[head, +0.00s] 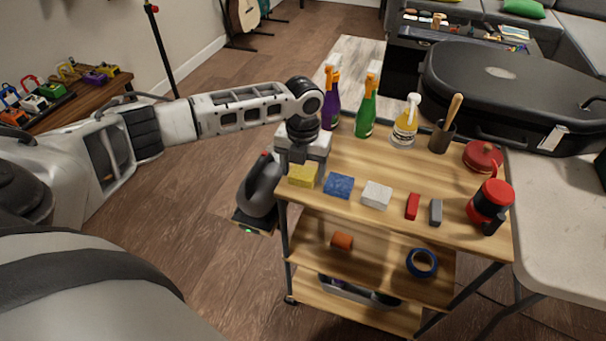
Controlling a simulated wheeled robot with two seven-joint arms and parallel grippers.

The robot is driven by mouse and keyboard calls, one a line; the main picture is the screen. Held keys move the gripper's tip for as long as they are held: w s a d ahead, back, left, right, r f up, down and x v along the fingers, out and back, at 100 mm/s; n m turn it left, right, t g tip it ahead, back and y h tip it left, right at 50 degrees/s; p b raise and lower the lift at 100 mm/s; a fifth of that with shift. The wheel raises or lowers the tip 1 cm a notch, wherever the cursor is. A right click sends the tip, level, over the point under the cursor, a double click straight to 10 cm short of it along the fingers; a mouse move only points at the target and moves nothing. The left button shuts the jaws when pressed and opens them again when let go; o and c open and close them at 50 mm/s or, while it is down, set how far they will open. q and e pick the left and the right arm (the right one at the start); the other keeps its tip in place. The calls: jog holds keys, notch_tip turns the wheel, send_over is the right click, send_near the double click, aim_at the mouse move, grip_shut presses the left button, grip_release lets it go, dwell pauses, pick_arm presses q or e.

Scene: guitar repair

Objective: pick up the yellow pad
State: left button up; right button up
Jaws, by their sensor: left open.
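The yellow pad (303,175) lies on the top shelf of the wooden cart, near its left edge. My left arm reaches in from the left, and my left gripper (296,168) points down right at the pad. The gripper is open, and its fingers overlap the pad's upper left part in the picture. I cannot tell whether the fingers touch the pad. The gripper hides part of the pad's back. My right gripper is not in view.
A blue pad (339,185) and a white pad (376,195) lie to the right on the cart top (430,170). Spray bottles, a green one (367,112) among them, stand behind. A black case (500,95) lies behind.

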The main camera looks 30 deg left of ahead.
aim_at(303, 171)
pick_arm(q)
jog(key=c, duration=0.7)
jog(key=shift+c, duration=0.2)
jog(key=shift+r, duration=0.5)
notch_tip(303, 171, up, 2)
jog(key=shift+r, duration=0.15)
jog(key=s+d+r, duration=0.6)
jog(key=d+r, duration=0.3)
jog(key=d, duration=0.3)
jog(key=shift+d+r, duration=0.3)
jog(key=shift+r, duration=0.1)
